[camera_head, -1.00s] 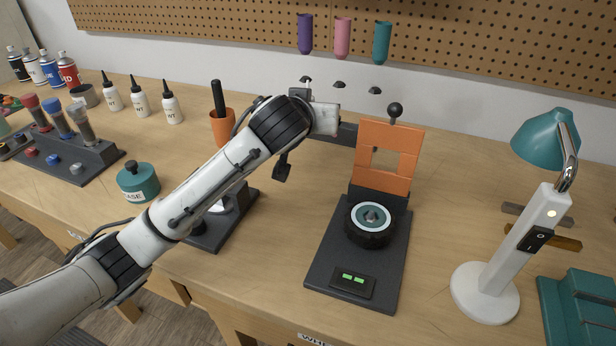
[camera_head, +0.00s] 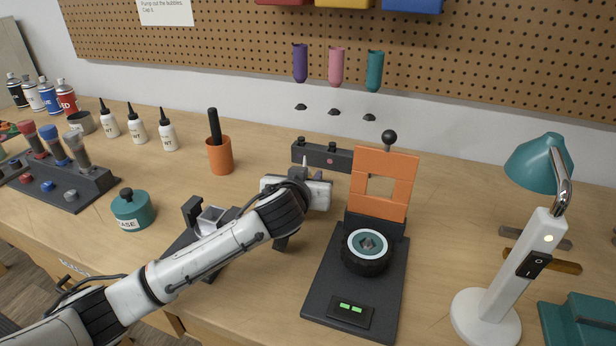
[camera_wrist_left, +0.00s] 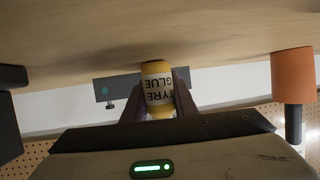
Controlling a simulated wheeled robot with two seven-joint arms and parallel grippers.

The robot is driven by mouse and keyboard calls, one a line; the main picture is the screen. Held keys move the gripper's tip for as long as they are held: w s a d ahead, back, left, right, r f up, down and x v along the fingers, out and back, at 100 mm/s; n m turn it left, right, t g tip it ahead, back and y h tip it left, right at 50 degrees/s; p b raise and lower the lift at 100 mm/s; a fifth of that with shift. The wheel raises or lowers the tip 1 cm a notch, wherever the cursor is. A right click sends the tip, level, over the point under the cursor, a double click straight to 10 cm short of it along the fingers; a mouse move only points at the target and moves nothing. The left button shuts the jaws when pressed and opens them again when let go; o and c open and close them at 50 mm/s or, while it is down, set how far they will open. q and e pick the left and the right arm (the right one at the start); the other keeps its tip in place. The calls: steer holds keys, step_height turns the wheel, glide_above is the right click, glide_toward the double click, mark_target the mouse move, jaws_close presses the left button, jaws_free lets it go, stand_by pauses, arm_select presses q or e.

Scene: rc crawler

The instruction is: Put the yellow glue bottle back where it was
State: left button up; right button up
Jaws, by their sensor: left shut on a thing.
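The yellow glue bottle (camera_wrist_left: 157,88), lettered "TYRE GLUE", shows inverted in the left wrist view, which has the table at the top. My left gripper (camera_wrist_left: 156,100) is shut on it, one finger at each side. In the head view the gripper body (camera_head: 318,193) is over the table, left of the orange-framed stand, and hides most of the bottle. A small pale tip rises above the gripper. A dark holder block (camera_head: 325,157) with knobs stands just behind; it also shows beyond the bottle in the left wrist view (camera_wrist_left: 108,90). My right gripper is out of view.
The orange-framed wheel stand (camera_head: 380,165) is close on the right. An orange cup (camera_head: 219,156) with a black handle stands to the left. A dark stand (camera_head: 190,238) lies under my arm. White bottles (camera_head: 137,130) and a teal jar (camera_head: 133,210) are farther left.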

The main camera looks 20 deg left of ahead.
arm_select(q)
steer(key=shift+f, duration=0.1)
steer(key=o, duration=1)
steer(key=shift+o, duration=0.2)
steer(key=shift+s+r, duration=0.15)
steer(key=shift+r, duration=0.05)
steer(key=v, duration=1.1)
steer(key=shift+s+r, duration=0.15)
steer(key=shift+s, duration=0.15)
